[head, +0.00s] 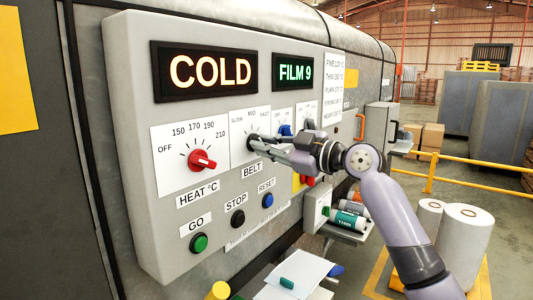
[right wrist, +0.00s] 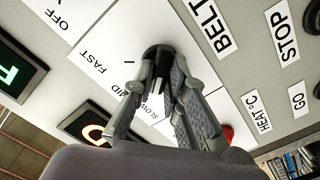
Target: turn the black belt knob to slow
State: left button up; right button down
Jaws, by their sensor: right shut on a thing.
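The black belt knob (head: 251,143) sits on a white dial plate (head: 237,128) marked SLOW, MID and FAST, above the BELT label. My right gripper (head: 258,146) comes in from the right and is shut on this knob. My left gripper is not in view.
A red heat knob (head: 202,160) is left of the belt dial. Green (head: 199,243), black (head: 238,218) and blue (head: 267,200) buttons lie below. A blue knob (head: 286,130) is close behind my right gripper. Displays (head: 210,71) read COLD and FILM 9.

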jog(key=shift+n, duration=0.3)
jog(key=c, duration=1.6)
grip_release()
jog(key=v, duration=1.2)
